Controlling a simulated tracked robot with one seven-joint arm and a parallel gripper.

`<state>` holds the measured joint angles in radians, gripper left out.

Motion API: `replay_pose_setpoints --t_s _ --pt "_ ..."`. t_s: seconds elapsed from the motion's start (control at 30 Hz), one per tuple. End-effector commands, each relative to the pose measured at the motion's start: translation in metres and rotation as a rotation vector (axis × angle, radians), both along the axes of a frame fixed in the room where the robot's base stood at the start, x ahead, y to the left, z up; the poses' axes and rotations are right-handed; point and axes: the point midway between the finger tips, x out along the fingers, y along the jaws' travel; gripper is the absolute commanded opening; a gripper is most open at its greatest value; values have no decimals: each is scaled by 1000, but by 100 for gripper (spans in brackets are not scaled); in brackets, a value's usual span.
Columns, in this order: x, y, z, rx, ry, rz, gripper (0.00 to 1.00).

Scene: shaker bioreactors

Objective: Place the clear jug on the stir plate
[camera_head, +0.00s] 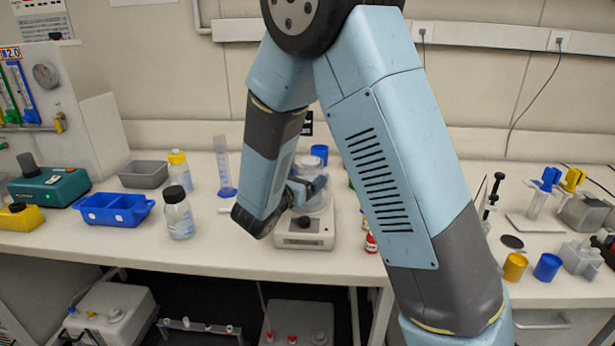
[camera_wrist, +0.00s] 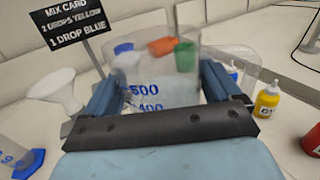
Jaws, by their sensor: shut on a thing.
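The clear jug (camera_wrist: 158,72) is between the two blue fingers of my gripper (camera_wrist: 160,88) in the wrist view, with blue marks 500 and 400 on its wall. My gripper is shut on it. In the head view the jug (camera_head: 320,200) shows partly behind my arm, upright over the white stir plate (camera_head: 303,241). My gripper (camera_head: 306,187) is at the jug's upper part. The arm covers part of the jug and plate, and I cannot tell whether the jug's base touches the plate top.
A capped bottle (camera_head: 179,218), a measuring cylinder (camera_head: 224,172) and a blue tray (camera_head: 115,209) stand left of the plate. A red bottle (camera_head: 371,243) stands close on its right. A mix card (camera_wrist: 68,22), a funnel (camera_wrist: 57,88) and a yellow bottle (camera_wrist: 267,99) surround the jug.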

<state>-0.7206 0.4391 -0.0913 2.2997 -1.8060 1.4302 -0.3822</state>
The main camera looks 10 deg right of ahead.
Motion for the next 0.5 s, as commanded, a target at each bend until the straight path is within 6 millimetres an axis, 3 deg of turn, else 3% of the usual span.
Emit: replay_pose_setpoints --t_s 0.03,0.07,0.1,0.5 --pt "0 0 -1 -1 -1 0 45" --pt "0 0 -1 0 0 0 94" --pt "0 0 -1 0 0 0 97" --pt "-4 4 1 1 1 1 100"
